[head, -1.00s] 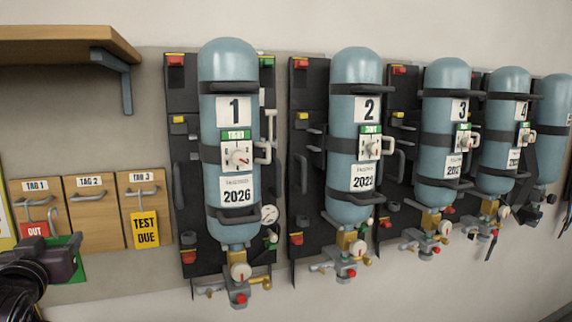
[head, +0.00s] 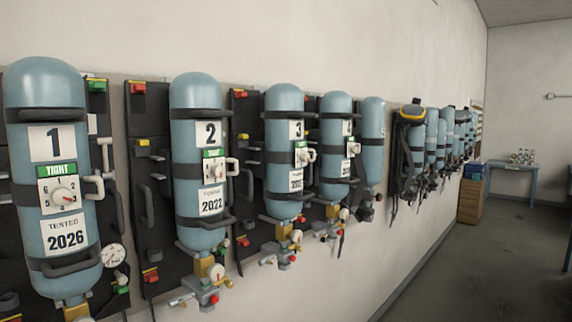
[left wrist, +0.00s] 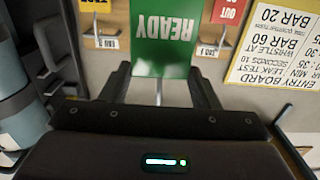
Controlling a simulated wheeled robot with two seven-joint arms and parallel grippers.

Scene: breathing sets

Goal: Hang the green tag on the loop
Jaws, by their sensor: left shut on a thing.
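In the left wrist view, the green tag (left wrist: 163,35) marked READY, upside down in the picture, is between the fingers of my left gripper (left wrist: 160,80). My left gripper is shut on it, and a thin grey stem shows below the tag. The tag and left gripper are outside the head view. In the head view, blue cylinders numbered 1 (head: 55,195), 2 (head: 198,150) and 3 (head: 283,165) hang upright on the wall. A grey loop-shaped handle (head: 97,188) sticks out at the right of cylinder 1. I cannot tell which loop is the task's. My right gripper is not in view.
In the left wrist view, a red tag (left wrist: 232,10) and part of a yellow tag (left wrist: 97,5) hang behind the green tag. A printed entry board (left wrist: 272,45) is at right. In the head view, more cylinders line the wall, and floor (head: 455,265) is free at right.

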